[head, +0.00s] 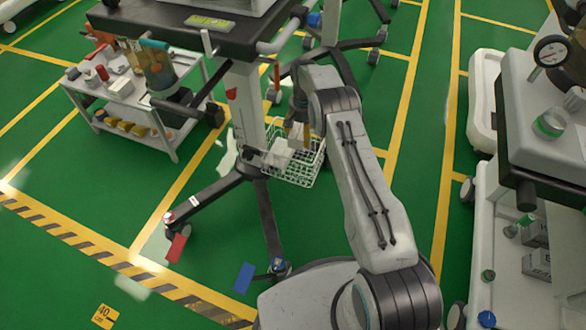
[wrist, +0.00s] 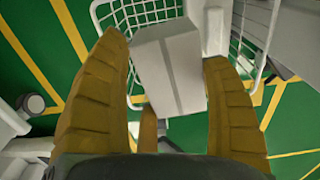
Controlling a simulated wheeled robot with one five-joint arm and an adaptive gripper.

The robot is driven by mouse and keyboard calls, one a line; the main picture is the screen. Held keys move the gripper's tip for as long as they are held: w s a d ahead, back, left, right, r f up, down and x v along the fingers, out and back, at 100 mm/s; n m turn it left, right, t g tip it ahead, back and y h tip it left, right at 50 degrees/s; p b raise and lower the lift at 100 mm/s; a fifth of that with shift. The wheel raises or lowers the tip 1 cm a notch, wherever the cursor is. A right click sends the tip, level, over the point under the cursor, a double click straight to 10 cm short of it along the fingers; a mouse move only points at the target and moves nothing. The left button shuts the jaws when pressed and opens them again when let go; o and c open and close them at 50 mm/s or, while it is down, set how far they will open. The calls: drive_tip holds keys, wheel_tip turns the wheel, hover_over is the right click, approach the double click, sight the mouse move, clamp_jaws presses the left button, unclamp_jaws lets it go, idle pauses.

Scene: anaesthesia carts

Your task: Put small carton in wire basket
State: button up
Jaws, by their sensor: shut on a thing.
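The small carton (wrist: 168,72) is a plain white-grey box between the two yellow-brown fingers of my gripper (wrist: 166,58) in the wrist view. My gripper is shut on it. In the head view my gripper (head: 298,130) points down over the white wire basket (head: 305,174), and a white box, the carton (head: 282,155), shows at the basket's upper left. In the wrist view the basket's wire rim (wrist: 268,45) surrounds the carton's far end and sides. I cannot tell how deep the carton sits or whether it touches the basket floor.
The basket hangs beside a white column (head: 246,105) with dark splayed legs (head: 268,225). A loaded white trolley (head: 150,130) stands at left. White equipment carts (head: 535,130) stand at right. Green floor with yellow lines lies open between.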

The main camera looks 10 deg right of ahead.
drive_tip(key=shift+w+f+m+b, duration=0.25)
drive_tip(key=shift+f+b, duration=0.15)
drive_tip(key=shift+f, duration=0.25)
drive_tip(key=shift+w+f+m+b, duration=0.15)
drive_tip(key=shift+f+m+b, duration=0.1)
drive_tip(key=shift+f+b, duration=0.25)
wheel_tip(320, 180, down, 6)
drive_tip(key=b, duration=0.6)
drive_tip(key=shift+r, duration=0.1)
drive_tip(key=shift+b, duration=0.3)
drive_tip(key=shift+f+b, duration=1.55)
drive_tip(key=shift+f, duration=0.45)
drive_tip(key=shift+f, duration=0.65)
drive_tip(key=o, duration=1)
drive_tip(key=shift+c, duration=0.2)
drive_tip(key=shift+r, duration=0.15)
